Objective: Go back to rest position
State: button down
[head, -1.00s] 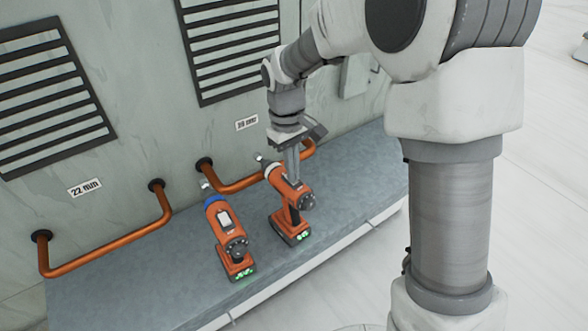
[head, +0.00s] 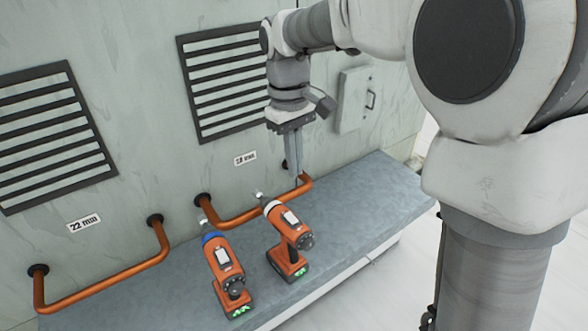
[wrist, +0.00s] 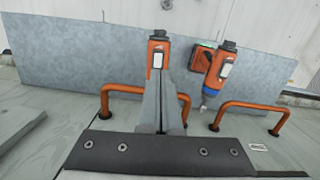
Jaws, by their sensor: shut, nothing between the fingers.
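My gripper (head: 293,166) is shut and empty in the head view. It points down above the grey ledge, near the wall and behind the right-hand tool. In the wrist view its closed fingers (wrist: 160,105) cover part of that tool. The right-hand orange tool (head: 288,238) has a white collar and stands on the ledge, apart from the fingers as far as I can tell. The left-hand orange tool (head: 224,268) has a blue collar and stands beside it; it also shows in the wrist view (wrist: 219,68). Both have green lit displays at the base.
Copper pipes (head: 250,212) bend out from the wall just above the grey ledge (head: 365,200). Black louvred vents (head: 225,85) and a small wall box (head: 353,98) are on the wall. The ledge's right end is clear. White floor lies in front.

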dwell(0.3)
jog(key=s+d+m+t+b, duration=0.2)
jog(key=s+d, duration=0.4)
jog(key=s, duration=0.3)
jog(key=s+d+f+m+t+b, duration=0.1)
jog(key=s+d+m+t+b, duration=0.1)
jog(key=s+d+m+t, duration=0.2)
jog(key=s+d+m, duration=0.1)
jog(key=s+d, duration=0.2)
jog(key=s, duration=0.2)
jog(key=shift+s+f+m+t+y, duration=0.15)
jog(key=shift+s+m+t+y, duration=0.15)
jog(key=shift+s+y, duration=0.1)
dwell(0.8)
